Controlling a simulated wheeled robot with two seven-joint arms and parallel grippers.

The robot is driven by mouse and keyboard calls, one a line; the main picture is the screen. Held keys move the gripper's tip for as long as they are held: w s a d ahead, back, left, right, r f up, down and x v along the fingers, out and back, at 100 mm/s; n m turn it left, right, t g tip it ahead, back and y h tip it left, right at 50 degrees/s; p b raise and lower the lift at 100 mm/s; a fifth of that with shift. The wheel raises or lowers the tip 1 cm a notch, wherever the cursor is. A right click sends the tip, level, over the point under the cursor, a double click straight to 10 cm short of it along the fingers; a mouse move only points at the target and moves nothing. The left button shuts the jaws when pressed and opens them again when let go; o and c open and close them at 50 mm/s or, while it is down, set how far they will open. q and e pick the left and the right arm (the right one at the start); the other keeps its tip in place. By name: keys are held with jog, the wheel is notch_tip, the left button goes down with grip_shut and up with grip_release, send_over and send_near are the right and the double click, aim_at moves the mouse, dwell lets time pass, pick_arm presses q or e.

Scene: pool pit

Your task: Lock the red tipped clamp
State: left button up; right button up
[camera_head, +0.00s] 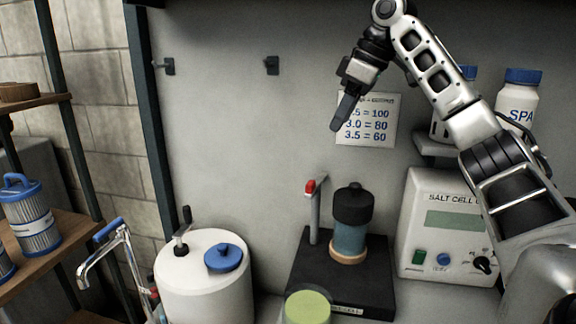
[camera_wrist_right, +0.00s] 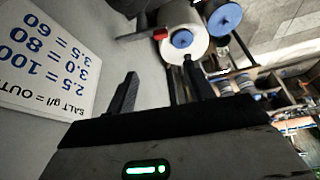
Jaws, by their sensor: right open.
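The red-tipped clamp (camera_head: 314,211) is a thin grey lever standing nearly upright on a black base plate (camera_head: 345,283), with a red tip at its top. It stands just left of a teal cylinder (camera_head: 348,238) with a black cap and a tan lower ring. In the right wrist view the red tip (camera_wrist_right: 160,33) shows beyond the fingers. My right gripper (camera_head: 342,112) is open and empty, well above the clamp and apart from it, in front of the wall sign. It also shows in the right wrist view (camera_wrist_right: 158,84). My left gripper is not in view.
A white control box (camera_head: 447,208) stands right of the base plate. A white tank (camera_head: 203,280) with a blue cap stands to its left, beside a metal tap (camera_head: 115,245). A green-topped container (camera_head: 308,308) is in front. Bottles (camera_head: 518,97) sit on a shelf at right.

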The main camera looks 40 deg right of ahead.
aim_at(311, 182)
jog(key=x, duration=1.5)
jog(key=shift+s+f, duration=0.1)
jog(key=shift+f, duration=0.25)
jog(key=shift+c, duration=0.3)
jog(key=c, duration=0.9)
